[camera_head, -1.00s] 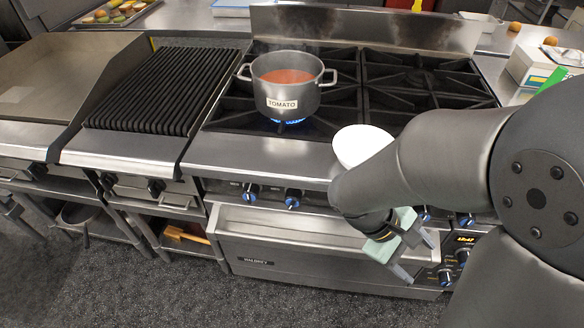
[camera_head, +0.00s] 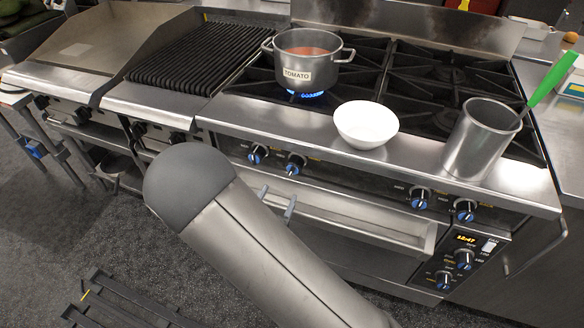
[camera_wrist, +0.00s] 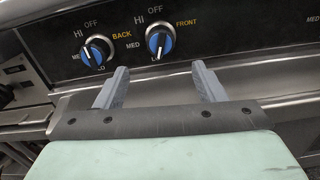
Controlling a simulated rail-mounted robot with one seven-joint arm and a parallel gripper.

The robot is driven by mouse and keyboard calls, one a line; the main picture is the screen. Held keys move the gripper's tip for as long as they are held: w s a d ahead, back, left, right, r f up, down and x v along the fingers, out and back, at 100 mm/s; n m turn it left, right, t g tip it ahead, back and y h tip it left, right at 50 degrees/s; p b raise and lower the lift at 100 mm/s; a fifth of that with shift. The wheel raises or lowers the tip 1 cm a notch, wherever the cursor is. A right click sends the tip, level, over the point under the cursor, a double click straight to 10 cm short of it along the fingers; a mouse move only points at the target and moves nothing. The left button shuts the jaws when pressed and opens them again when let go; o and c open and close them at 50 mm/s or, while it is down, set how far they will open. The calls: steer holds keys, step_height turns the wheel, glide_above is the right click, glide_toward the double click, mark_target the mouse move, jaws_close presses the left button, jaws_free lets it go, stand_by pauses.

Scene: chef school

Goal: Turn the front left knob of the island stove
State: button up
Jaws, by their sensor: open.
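The island stove (camera_head: 330,160) has blue-and-black knobs along its front panel. The front left knob (camera_wrist: 160,40) is the right one of the pair in the wrist view, beside the yellow FRONT label; its white mark runs nearly up and down. In the head view this knob (camera_head: 295,163) is clear of my arm. The back left knob (camera_wrist: 96,51) sits to its left. My gripper (camera_wrist: 161,70) is open and empty, its fingers just below and either side of the front knob in the picture, apparently not touching it. The fingertips (camera_head: 276,197) show past my arm in the head view.
A pot labelled TOMATO (camera_head: 307,62) stands over a lit blue flame. A white bowl (camera_head: 366,125) and a metal container (camera_head: 478,140) with a green-handled utensil (camera_head: 550,80) stand near the stove's front edge. The oven handle (camera_head: 350,222) runs below the knobs.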

mark_target(292, 172)
steer(key=p+x, duration=0.1)
steer(key=x, duration=1.1)
steer(key=shift+s, duration=0.1)
steer(key=shift+c, duration=0.2)
steer(key=c, duration=0.9)
